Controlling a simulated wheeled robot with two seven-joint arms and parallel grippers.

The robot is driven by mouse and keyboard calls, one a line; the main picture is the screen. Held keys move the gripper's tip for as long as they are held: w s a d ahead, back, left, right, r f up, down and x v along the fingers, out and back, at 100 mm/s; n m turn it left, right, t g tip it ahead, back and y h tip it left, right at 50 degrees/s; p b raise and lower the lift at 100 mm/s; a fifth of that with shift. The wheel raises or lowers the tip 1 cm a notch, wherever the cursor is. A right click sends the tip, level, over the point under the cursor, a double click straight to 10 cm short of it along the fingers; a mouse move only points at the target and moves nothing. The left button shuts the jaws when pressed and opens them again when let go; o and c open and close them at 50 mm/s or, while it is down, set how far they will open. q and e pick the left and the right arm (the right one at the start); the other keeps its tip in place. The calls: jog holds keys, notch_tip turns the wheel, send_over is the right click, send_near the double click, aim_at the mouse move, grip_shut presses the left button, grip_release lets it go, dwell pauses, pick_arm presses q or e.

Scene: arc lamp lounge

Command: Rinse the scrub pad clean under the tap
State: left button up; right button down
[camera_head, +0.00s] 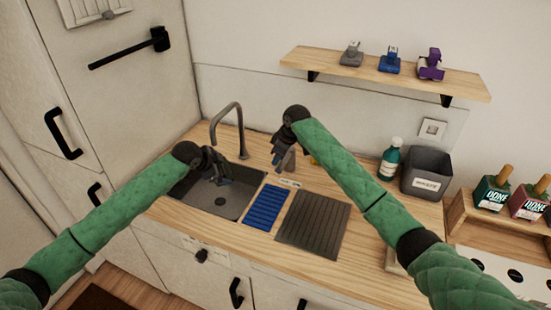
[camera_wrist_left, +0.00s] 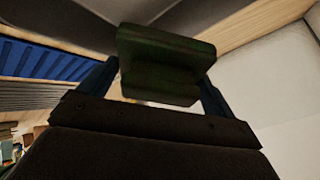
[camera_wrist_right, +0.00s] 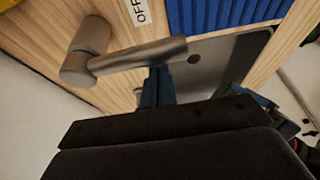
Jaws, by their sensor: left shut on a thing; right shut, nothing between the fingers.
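My left gripper (camera_head: 222,177) is over the sink basin (camera_head: 192,203). It is shut on the scrub pad, a dark green block that shows clearly in the left wrist view (camera_wrist_left: 165,65); in the head view the pad is hard to make out. The tap (camera_head: 239,128) has a dark curved spout rising behind the basin. My right gripper (camera_head: 279,160) is shut and empty at the grey tap lever (camera_head: 290,160). In the right wrist view the fingers (camera_wrist_right: 157,88) are close beside the lever's bar (camera_wrist_right: 140,56); I cannot tell whether they touch. An OFF label (camera_wrist_right: 140,12) is near the lever. No water is visible.
A blue ribbed mat (camera_head: 266,207) and a dark ribbed drainboard (camera_head: 314,224) lie right of the basin. A teal bottle (camera_head: 390,162) and grey waste bin (camera_head: 427,174) stand further right, then a wooden rack (camera_head: 470,228). A shelf (camera_head: 385,72) hangs above.

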aim_at(281, 163)
jog(key=shift+s+d, duration=0.4)
jog(key=shift+d, duration=0.45)
jog(key=shift+w+a+r, duration=0.1)
jog(key=shift+a+r, duration=0.1)
jog(key=shift+a, duration=0.4)
notch_tip(281, 163, up, 10)
jog(key=shift+d, duration=0.4)
jog(key=shift+f, duration=0.15)
